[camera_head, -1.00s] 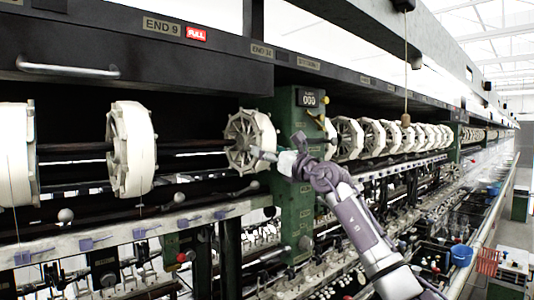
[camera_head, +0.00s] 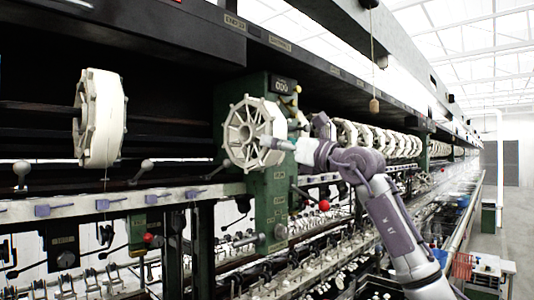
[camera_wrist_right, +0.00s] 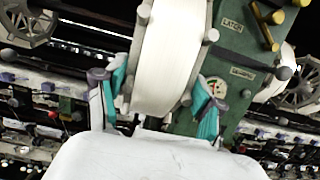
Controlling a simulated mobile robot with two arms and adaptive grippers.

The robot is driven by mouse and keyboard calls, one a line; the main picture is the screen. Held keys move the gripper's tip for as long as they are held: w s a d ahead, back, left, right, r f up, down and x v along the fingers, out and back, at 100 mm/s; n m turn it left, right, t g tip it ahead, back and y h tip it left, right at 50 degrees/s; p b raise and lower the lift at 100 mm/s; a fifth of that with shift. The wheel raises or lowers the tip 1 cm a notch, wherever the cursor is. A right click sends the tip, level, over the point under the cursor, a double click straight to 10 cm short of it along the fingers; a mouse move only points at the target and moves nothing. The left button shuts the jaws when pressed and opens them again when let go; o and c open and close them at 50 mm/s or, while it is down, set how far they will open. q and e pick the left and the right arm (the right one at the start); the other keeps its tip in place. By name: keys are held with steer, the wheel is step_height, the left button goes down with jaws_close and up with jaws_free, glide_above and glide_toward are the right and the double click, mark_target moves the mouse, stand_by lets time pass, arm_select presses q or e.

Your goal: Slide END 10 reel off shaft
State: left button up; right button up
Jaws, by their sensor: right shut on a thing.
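The END 10 reel (camera_head: 253,134), a pale spoked wheel, is held in front of the green post, under the small END 10 plate (camera_head: 235,22). In the right wrist view its white wound rim (camera_wrist_right: 168,55) fills the space between my two teal-padded fingers. My right gripper (camera_head: 284,144) is shut on this reel at its right side; in the wrist view the gripper (camera_wrist_right: 160,98) has one finger on each side of the rim. Dark bars (camera_head: 165,124) run behind on the left; I cannot tell whether the shaft still passes through the hub. My left gripper is not in view.
The green post (camera_head: 272,215) stands right behind the held reel. Another reel (camera_head: 101,118) hangs at the left, with a gap between them. A row of reels (camera_head: 375,138) recedes at the right. A rail with levers (camera_head: 130,198) runs below.

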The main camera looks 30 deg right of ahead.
steer(key=s+d+f+b, duration=0.2)
steer(key=s+f+b, duration=0.3)
steer(key=s, duration=0.3)
steer(key=s+d+f+b, duration=0.3)
steer(key=s+f+b, duration=0.1)
steer(key=s+b, duration=0.3)
steer(key=shift+s+d+f+b, duration=0.35)
steer(key=shift+s+f+b, duration=0.05)
steer(key=shift+b, duration=0.3)
